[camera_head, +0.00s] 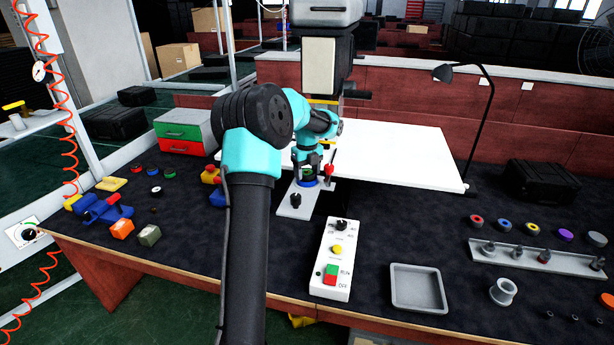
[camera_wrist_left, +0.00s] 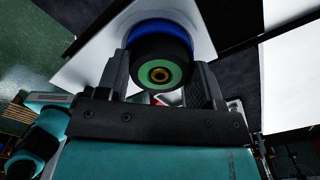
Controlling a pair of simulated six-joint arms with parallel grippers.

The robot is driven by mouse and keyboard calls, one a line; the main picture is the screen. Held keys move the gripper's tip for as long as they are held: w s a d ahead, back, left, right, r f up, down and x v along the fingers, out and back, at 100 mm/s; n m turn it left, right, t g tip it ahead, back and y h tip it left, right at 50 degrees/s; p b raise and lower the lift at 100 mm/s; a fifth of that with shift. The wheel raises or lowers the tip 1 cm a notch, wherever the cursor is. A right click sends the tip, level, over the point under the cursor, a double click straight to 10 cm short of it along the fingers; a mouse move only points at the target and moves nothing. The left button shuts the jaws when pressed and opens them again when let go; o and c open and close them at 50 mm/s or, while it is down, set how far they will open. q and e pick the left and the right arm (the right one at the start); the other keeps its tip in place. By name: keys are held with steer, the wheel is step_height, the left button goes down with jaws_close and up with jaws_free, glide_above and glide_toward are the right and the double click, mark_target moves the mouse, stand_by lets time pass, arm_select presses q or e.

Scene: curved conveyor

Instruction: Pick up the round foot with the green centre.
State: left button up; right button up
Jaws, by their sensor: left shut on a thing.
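The round foot with the green centre (camera_wrist_left: 160,74) fills the space between the fingers in the left wrist view. It has a black rim, a green face and a small brass-coloured middle. My left gripper (camera_wrist_left: 160,84) is shut on it from both sides. In the head view my left gripper (camera_head: 308,172) points down over a light grey plate (camera_head: 291,206). A blue ring (camera_wrist_left: 163,33) sits right behind the foot, over the plate; I cannot tell whether they touch. My right gripper is not in view.
A black knob (camera_head: 295,200) and a red-topped lever (camera_head: 329,168) stand close to the gripper. A switch box (camera_head: 337,262) and an empty grey tray (camera_head: 418,287) lie in front. A white board (camera_head: 400,150) lies behind; coloured parts lie at left and right.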

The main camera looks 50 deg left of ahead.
arm_select(q)
steer(key=shift+r, duration=1.6)
steer(key=shift+s+d+r, duration=0.1)
steer(key=shift+d+r, duration=0.05)
steer(key=shift+r, duration=0.1)
steer(key=s+d, duration=0.3)
steer(key=d, duration=0.1)
steer(key=s+d+r, duration=0.1)
steer(key=s+d, duration=0.2)
steer(key=d, duration=0.1)
steer(key=s+d, duration=0.3)
steer(key=d, duration=0.1)
steer(key=shift+s+d+r, duration=0.15)
steer(key=shift+s+d, duration=0.05)
steer(key=shift+d, duration=0.1)
